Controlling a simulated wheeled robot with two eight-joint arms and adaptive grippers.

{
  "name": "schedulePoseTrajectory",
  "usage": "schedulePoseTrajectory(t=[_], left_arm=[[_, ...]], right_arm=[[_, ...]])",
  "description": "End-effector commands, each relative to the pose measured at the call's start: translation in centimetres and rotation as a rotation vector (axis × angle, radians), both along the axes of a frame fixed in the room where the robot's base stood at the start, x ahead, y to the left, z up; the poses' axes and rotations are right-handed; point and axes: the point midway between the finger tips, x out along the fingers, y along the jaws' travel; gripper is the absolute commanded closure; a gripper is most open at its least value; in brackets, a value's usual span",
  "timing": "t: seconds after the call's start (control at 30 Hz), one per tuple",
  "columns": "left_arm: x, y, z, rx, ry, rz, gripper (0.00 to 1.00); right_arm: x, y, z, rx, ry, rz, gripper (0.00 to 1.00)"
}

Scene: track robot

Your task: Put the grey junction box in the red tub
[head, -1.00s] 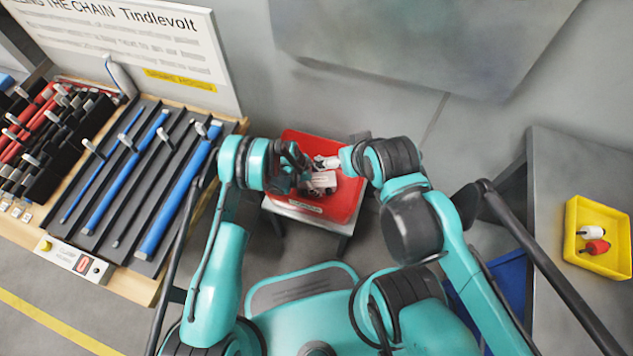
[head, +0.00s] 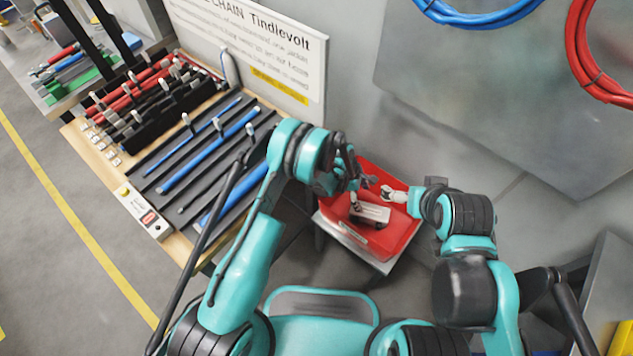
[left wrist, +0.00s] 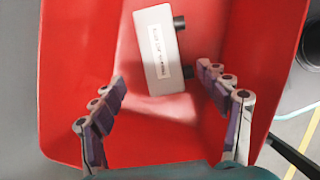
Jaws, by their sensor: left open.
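The grey junction box (head: 370,213), a pale block with a white label and dark round fittings on one side, lies inside the red tub (head: 405,228). In the left wrist view the box (left wrist: 158,50) lies just beyond my fingertips, inside the tub's red walls (left wrist: 75,60). My left gripper (head: 356,180) is over the tub's left part. It also shows in the left wrist view (left wrist: 162,78), fingers spread apart with nothing between them. My right gripper (head: 388,195) is at the tub's right side, near the box; its jaw state is too small to tell.
The tub sits on a small light stand (head: 352,245). A wooden bench (head: 120,185) with blue and black rods stands left, with a sign board (head: 250,50) behind. A wall panel with blue (head: 480,18) and red coils (head: 590,60) is behind right.

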Motion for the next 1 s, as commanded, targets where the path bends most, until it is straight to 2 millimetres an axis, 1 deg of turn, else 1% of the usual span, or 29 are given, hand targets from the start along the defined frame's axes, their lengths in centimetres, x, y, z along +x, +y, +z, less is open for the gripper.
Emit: schedulePoseTrajectory(t=[0.07, 0.13, 0.17, 0.23, 0.27, 0.3, 0.37, 0.4, 0.47, 0.5, 0.57, 0.6, 0.67, 0.7, 0.77, 0.8, 0.87, 0.9, 0.97, 1.0], left_arm=[[0.0, 0.0, 0.1, 0.0, -0.001, -0.001, 0.25], [0.3, 0.2, 0.8, 0.001, -0.012, -0.008, 0.25], [0.5, 0.4, 1.4, 0.002, -0.022, -0.015, 0.25], [1.2, 1.1, 3.6, 0.004, -0.056, -0.042, 0.25], [1.6, 1.6, 4.9, 0.006, -0.077, -0.059, 0.25], [2.1, 2.3, 6.9, 0.01, -0.11, -0.085, 0.25], [2.7, 3.5, 10.2, 0.02, -0.166, -0.132, 0.25], [3.0, 4.5, 12.4, 0.029, -0.205, -0.167, 0.25], [3.2, 6.0, 15.7, 0.046, -0.264, -0.223, 0.25], [3.1, 7.1, 17.8, 0.058, -0.302, -0.258, 0.25], [2.8, 8.7, 20.8, 0.081, -0.357, -0.312, 0.25], [2.5, 9.8, 22.7, 0.097, -0.393, -0.35, 0.25], [1.7, 11.5, 25.4, 0.125, -0.446, -0.408, 0.25], [1.1, 12.6, 27.0, 0.144, -0.48, -0.445, 0.25], [0.0, 14.2, 29.4, 0.177, -0.528, -0.504, 0.25], [-0.8, 15.4, 30.8, 0.199, -0.559, -0.545, 0.25], [-2.3, 17.0, 32.7, 0.237, -0.603, -0.605, 0.25], [-3.3, 18.0, 33.8, 0.263, -0.631, -0.645, 0.25], [-4.9, 19.6, 35.3, 0.304, -0.669, -0.709, 0.25], [-6.1, 20.6, 36.2, 0.333, -0.694, -0.752, 0.25]], right_arm=[[0.0, 0.0, 0.0, 0.0, 0.0, 0.0, 0.03], [0.0, 0.0, 0.0, 0.0, 0.0, 0.0, 0.03], [0.0, 0.0, 0.0, 0.0, 0.0, 0.0, 0.03], [0.0, 0.0, 0.0, 0.0, 0.0, 0.0, 0.03], [0.0, 0.0, 0.0, 0.0, 0.0, 0.0, 0.03], [0.0, 0.0, 0.0, 0.0, 0.0, 0.0, 0.03], [0.0, 0.0, 0.0, 0.0, 0.0, 0.0, 0.03], [0.0, 0.0, 0.0, 0.0, 0.0, 0.0, 0.03], [0.0, 0.0, 0.0, 0.0, 0.0, 0.0, 0.03], [0.0, 0.0, 0.0, 0.0, 0.0, 0.0, 0.03], [0.0, 0.0, 0.0, 0.0, 0.0, 0.0, 0.03], [0.0, 0.0, 0.0, 0.0, 0.0, 0.0, 0.03], [0.0, 0.0, 0.0, 0.0, 0.0, 0.0, 0.03], [0.0, 0.0, 0.0, 0.0, 0.0, 0.0, 0.03], [0.0, 0.0, 0.0, 0.0, 0.0, 0.0, 0.03], [0.0, 0.0, 0.0, 0.0, 0.0, 0.0, 0.03], [0.0, 0.0, 0.0, 0.0, 0.0, 0.0, 0.03], [0.0, 0.0, 0.0, 0.0, 0.0, 0.0, 0.03], [0.0, 0.0, 0.0, 0.0, 0.0, 0.0, 0.03], [0.0, 0.0, 0.0, 0.0, 0.0, 0.0, 0.03]])
